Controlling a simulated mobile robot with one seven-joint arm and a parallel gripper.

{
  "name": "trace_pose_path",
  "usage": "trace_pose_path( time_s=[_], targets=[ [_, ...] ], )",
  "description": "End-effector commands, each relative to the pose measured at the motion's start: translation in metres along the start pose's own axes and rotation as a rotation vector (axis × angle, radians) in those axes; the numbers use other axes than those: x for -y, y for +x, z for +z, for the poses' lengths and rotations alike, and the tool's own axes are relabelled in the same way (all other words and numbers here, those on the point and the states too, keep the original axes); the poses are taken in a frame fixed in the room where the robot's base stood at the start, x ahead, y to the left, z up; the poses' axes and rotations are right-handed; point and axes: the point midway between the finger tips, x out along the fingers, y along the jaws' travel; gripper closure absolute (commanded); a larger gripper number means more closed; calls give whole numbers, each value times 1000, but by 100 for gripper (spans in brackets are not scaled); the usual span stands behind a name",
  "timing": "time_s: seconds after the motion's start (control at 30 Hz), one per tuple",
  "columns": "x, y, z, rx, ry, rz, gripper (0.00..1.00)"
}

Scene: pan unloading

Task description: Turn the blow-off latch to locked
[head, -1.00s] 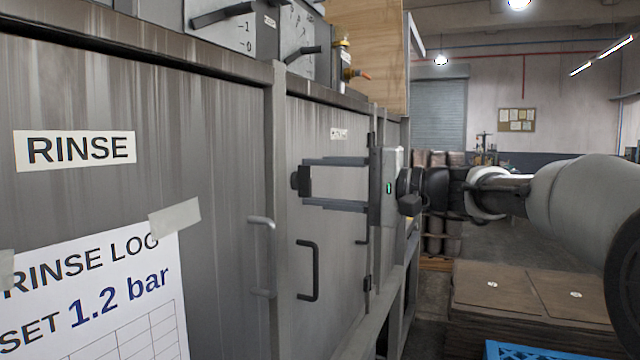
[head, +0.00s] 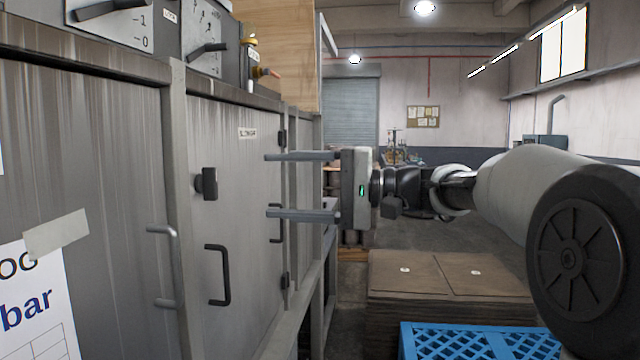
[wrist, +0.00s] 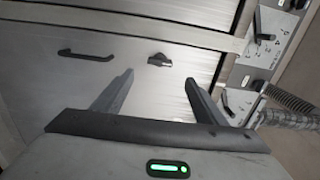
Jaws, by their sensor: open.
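The latch is a small black knob (head: 206,184) on the grey steel door, above the door's black bar handle (head: 221,275). Its grip looks upright, roughly in line with that handle. A small label (head: 247,133) sits above it, too small to read surely. My gripper (head: 268,185) is open and empty, with one finger above the other. Its tips are off the door, to the right of the latch and level with it. In the wrist view the latch (wrist: 160,60) shows beyond and between the fingertips (wrist: 159,78), not touched.
Dial panels with black levers (head: 207,50) are above the door. A second panel with a grey handle (head: 165,265) is to the left. Stacked brown boards (head: 450,272) and a blue crate (head: 480,340) stand low on the right. The space between gripper and door is clear.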

Motion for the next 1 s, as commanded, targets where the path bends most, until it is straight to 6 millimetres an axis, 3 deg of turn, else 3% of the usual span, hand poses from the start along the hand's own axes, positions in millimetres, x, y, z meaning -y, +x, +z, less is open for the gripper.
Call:
trace_pose_path(
  time_s=[0.2, 0.4, 0.83, 0.93, 1.0],
  targets=[
    [1, -45, 0, -2, -1, 1, 34],
    [0, -64, 0, 0, -1, 1, 34],
    [-3, -65, 3, 2, 11, 19, 34],
    [-21, -59, 17, 6, 72, 113, 34],
    [-46, -56, 37, 1, 150, 241, 34]
  ],
)
